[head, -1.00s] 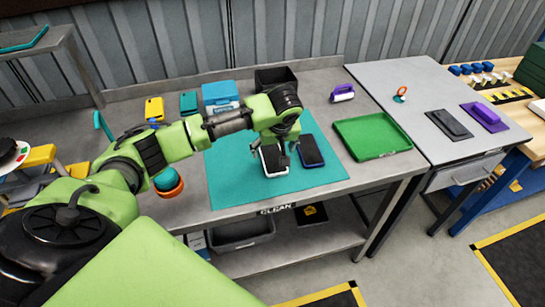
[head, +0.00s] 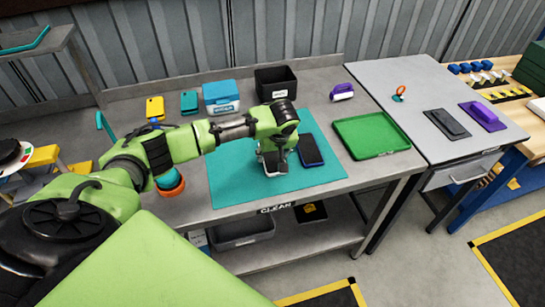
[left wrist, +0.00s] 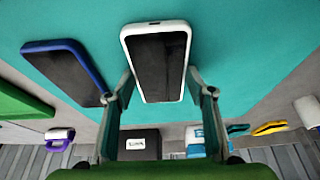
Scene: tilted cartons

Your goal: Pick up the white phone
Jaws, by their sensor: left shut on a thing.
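The white phone (left wrist: 160,62), with a dark screen and white rim, lies screen up over the teal mat (left wrist: 235,50) in the left wrist view. My left gripper (left wrist: 163,88) is shut on its sides, one finger at each long edge. In the head view the left gripper (head: 274,160) points down over the mat (head: 231,179) and partly hides the white phone (head: 266,163). I cannot tell any gap between phone and mat. My right gripper is not in view.
A dark blue phone (head: 311,150) lies close to the right of the white one. A green tray (head: 371,135) is further right. Behind the mat stand a blue-and-white box (head: 221,96) and a black bin (head: 276,84). The mat's front is clear.

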